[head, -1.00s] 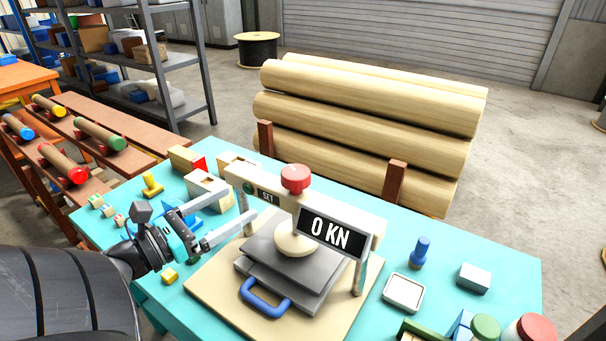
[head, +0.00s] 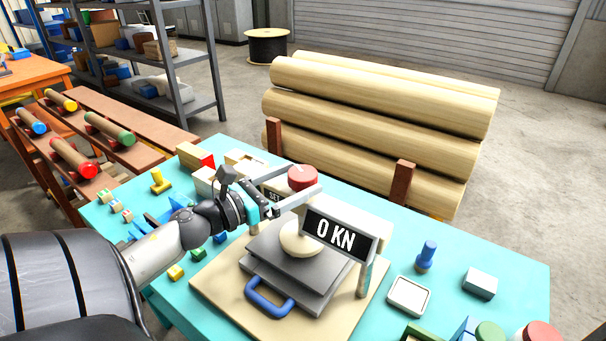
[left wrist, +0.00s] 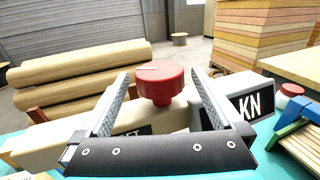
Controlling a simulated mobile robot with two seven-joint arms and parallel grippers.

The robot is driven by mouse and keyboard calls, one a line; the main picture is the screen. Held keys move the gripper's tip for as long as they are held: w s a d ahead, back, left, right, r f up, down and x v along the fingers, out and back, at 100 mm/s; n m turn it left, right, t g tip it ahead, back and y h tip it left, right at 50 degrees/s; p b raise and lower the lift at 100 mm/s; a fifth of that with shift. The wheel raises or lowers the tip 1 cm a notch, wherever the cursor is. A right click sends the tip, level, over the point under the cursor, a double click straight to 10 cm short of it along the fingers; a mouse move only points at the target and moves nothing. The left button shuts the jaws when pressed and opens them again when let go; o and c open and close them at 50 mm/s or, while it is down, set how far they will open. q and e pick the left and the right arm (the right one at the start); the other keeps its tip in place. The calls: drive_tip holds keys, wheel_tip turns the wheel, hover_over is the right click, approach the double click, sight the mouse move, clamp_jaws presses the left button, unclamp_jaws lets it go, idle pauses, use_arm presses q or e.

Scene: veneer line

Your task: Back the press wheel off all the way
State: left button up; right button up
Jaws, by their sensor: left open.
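The press (head: 350,210) stands on a tan base board on the turquoise table, and its display reads 0 KN. Its red wheel (head: 301,178) sits on top of the crossbeam. In the left wrist view the red wheel (left wrist: 160,84) shows a white mark on top. My left gripper (head: 304,190) is open, with its fingers on either side of the wheel; in the left wrist view gaps show between the wheel and both fingers. Below the beam a pale round pressing foot (head: 300,240) is over grey plates (head: 285,268) with a blue handle (head: 270,300). My right gripper is not seen.
The table (head: 450,265) also holds a blue stamp-like piece (head: 426,256), a white tray (head: 408,295), a grey-white block (head: 480,282) and small coloured pieces at the left. Logs (head: 375,130) lie on a rack behind. Rollers (head: 75,158) rest on a bench at left.

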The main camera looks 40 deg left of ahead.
use_arm(q)
drive_tip(key=shift+w+d, duration=0.25)
drive_tip(key=shift+w, duration=0.85)
